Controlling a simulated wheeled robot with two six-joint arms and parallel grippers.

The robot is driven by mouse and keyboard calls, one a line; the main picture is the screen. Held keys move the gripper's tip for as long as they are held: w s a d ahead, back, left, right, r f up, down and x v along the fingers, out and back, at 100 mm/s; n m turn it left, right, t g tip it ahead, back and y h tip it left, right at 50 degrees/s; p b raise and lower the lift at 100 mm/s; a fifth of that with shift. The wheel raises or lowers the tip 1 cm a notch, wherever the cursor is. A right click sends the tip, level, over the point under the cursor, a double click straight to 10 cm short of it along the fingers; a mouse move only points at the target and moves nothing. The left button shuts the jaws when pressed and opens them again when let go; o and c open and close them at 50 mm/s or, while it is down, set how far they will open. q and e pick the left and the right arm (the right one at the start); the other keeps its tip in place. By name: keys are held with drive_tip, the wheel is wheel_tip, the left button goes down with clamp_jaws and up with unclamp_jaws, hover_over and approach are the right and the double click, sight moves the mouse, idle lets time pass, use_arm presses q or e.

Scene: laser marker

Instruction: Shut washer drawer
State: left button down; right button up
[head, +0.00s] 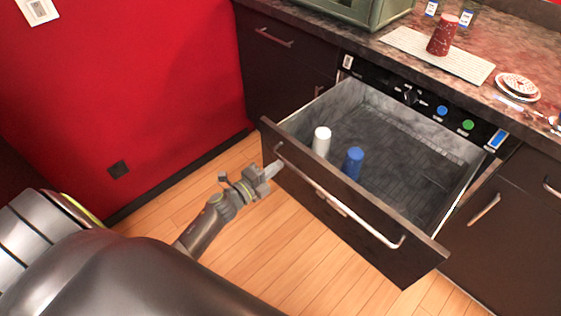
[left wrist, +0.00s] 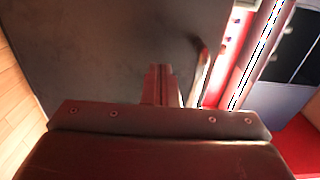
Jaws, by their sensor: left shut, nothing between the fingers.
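The washer drawer (head: 386,266) is pulled out from under the counter. Its dark front carries a long metal handle bar (head: 340,205). Inside stand a white cup (head: 321,141) and a blue cup (head: 353,162). My left gripper (head: 275,168) is shut and empty at the left end of the drawer front, close to the handle's left end; I cannot tell whether it touches. In the left wrist view the shut fingers (left wrist: 163,84) point at the dark drawer front (left wrist: 110,50), with the handle (left wrist: 200,75) just right of them. My right gripper is not in view.
Dark cabinets flank the drawer. A red wall (head: 130,90) is at left; the wooden floor (head: 285,260) before the drawer is clear.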

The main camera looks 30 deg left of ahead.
use_arm(q)
drive_tip(key=shift+x, duration=1.05)
